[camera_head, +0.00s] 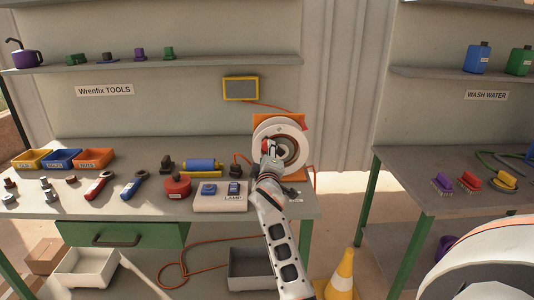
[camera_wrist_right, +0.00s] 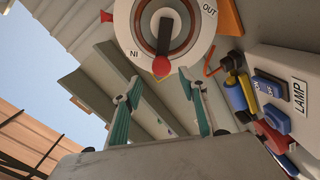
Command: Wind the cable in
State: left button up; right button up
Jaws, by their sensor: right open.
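The cable reel (camera_head: 293,131) is a round white drum on an orange mount at the back right of the left bench. In the right wrist view, the reel (camera_wrist_right: 204,22) has IN and OUT marks and a dark crank with a red knob (camera_wrist_right: 161,66). My right gripper (camera_head: 268,158) is in front of the reel and partly hides it. The gripper (camera_wrist_right: 162,100) is open and empty, its fingertips just short of the knob, which lies between them in the picture. Orange cable (camera_head: 183,268) trails on the floor below the bench. My left gripper is not in view.
A switch box marked LAMP (camera_head: 222,204), a red round object (camera_head: 177,187) and a blue-yellow cylinder (camera_head: 201,165) stand close left of the reel. A grey bin (camera_head: 251,268) and a yellow cone (camera_head: 341,275) stand below. A second bench (camera_head: 400,164) is at the right.

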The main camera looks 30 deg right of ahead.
aim_at(280, 150)
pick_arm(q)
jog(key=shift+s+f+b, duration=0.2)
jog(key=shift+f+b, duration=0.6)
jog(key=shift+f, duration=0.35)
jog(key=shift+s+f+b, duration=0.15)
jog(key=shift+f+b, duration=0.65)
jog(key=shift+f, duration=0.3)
pick_arm(e)
jog(key=shift+w+d+f+m, duration=0.1)
jog(key=shift+w+d+m, duration=0.65)
jog(key=shift+w+m, duration=0.35)
jog(key=shift+w+d+f+m, duration=0.15)
jog(key=shift+w+d+m, duration=0.55)
jog(key=shift+w+m, duration=0.45)
jog(key=shift+w+d+f+m, duration=0.1)
jog(key=shift+w+d+m, duration=0.65)
jog(key=shift+w+m, duration=0.35)
jog(key=shift+w, duration=0.1)
jog(key=shift+c, duration=0.2)
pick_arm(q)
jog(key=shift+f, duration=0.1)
pick_arm(e)
grip_shut()
